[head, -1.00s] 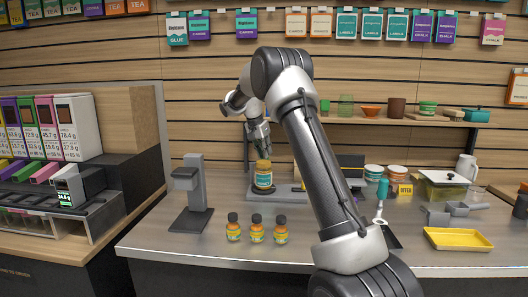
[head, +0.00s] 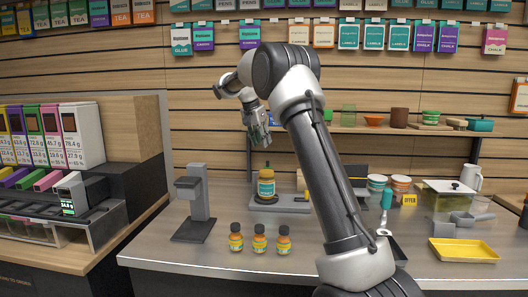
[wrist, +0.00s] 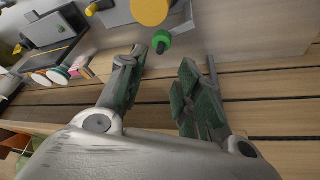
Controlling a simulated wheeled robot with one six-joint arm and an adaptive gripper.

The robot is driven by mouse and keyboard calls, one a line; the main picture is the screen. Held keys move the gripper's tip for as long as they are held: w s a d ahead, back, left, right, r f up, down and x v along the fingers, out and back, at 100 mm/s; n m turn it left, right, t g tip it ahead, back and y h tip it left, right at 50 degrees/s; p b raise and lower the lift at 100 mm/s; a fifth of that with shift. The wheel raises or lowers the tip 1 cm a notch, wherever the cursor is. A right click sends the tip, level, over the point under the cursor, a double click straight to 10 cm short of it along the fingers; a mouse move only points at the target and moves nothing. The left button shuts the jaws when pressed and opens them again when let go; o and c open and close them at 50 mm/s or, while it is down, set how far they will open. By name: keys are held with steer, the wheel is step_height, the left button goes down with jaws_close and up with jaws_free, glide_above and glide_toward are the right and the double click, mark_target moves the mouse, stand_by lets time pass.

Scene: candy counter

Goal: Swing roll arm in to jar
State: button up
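The jar (head: 266,184) is orange-yellow with a teal label. It stands upright on a dark round stand on the grey labelling base (head: 293,204). Its yellow top (wrist: 150,10) shows at the upper edge of the wrist view. A dark stub with a green knob (wrist: 161,42), perhaps the roll arm's end, lies beside the jar there. I cannot make out the roll arm clearly in the head view. My gripper (head: 259,136) is above and behind the jar, apart from it. In the wrist view my gripper (wrist: 164,60) is open, with nothing between its green-padded fingers.
Three small orange bottles (head: 259,240) stand at the counter's front, with a grey stand (head: 194,210) to their left. A shelf (head: 400,130) runs along the back wall.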

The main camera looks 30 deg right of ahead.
steer(key=shift+v, duration=0.75)
